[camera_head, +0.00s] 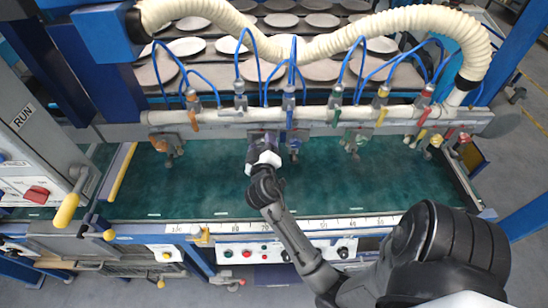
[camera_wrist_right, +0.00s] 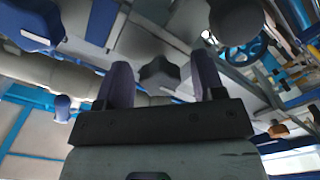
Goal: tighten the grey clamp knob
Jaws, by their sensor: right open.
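My right gripper (camera_head: 262,138) reaches over the green bed to the row of clamps under the pale rail. In the right wrist view its two fingers (camera_wrist_right: 162,82) are open and spread apart. A dark grey lobed knob (camera_wrist_right: 160,72) shows between and beyond the fingers. It appears to be the grey clamp knob, with space visible on both sides of it. I cannot tell how deep it sits between the fingertips. In the head view the gripper hides this knob. My left gripper is not in view.
A blue knob (camera_wrist_right: 35,25) is at the wrist view's upper left. Neighbouring clamps have orange (camera_head: 194,120), blue (camera_head: 290,118), green (camera_head: 336,118) and other coloured handles. Blue hoses and a thick cream hose (camera_head: 330,42) hang above. The green bed (camera_head: 210,190) is mostly clear.

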